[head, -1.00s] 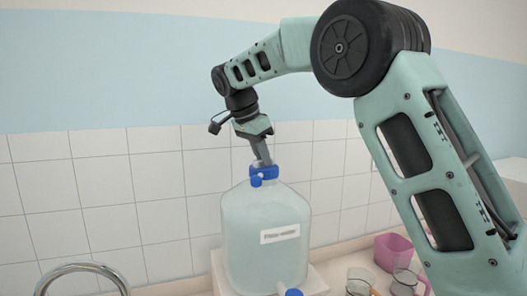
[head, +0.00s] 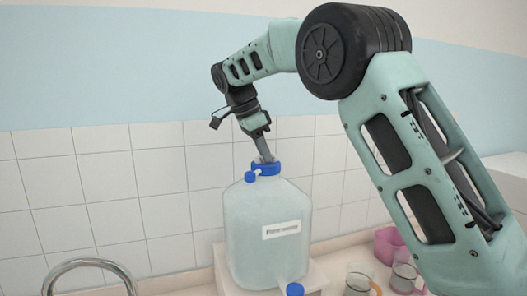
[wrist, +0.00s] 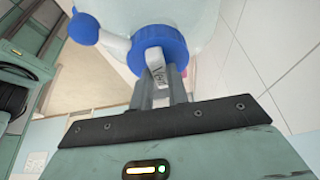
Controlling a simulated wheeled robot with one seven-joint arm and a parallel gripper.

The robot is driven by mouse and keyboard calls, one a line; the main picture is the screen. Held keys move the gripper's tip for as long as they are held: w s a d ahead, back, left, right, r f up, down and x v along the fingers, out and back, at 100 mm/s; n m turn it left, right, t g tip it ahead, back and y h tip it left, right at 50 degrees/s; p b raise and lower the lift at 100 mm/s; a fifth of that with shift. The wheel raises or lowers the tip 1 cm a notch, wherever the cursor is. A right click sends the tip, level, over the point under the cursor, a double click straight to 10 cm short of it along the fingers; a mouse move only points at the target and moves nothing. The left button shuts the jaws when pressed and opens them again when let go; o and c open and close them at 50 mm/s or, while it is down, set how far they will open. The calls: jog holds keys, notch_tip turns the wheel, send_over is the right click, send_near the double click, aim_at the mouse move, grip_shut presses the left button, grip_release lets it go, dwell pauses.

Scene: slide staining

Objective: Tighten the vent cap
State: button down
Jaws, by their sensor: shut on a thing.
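A large translucent jug (head: 268,235) with a white label stands upright. A blue cap (head: 266,168) sits on its neck, and a small blue knob (head: 250,176) sticks out at its left. In the wrist view the ridged blue cap (wrist: 162,45) has a white tab (wrist: 157,70) at its middle, and the round knob (wrist: 84,28) joins it by a pale stem. I cannot tell which part is named the vent cap. My gripper (head: 265,157) reaches down from above. In the wrist view its fingers (wrist: 163,82) are shut on the white tab.
The jug stands on a white block (head: 315,277), with a blue-capped spigot (head: 294,289) low at its front. A curved metal tap (head: 88,264) is at the lower left. Glass beakers (head: 360,280) and a pink container (head: 386,243) stand at the right. A tiled wall (head: 90,195) is behind.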

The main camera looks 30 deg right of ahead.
jog(key=c, duration=1.4)
grip_release()
jog(key=shift+o, duration=0.2)
jog(key=shift+r, duration=0.1)
jog(key=p+v, duration=0.5)
jog(key=v, duration=1.2)
jog(key=shift+r, duration=0.25)
jog(key=shift+f, duration=0.15)
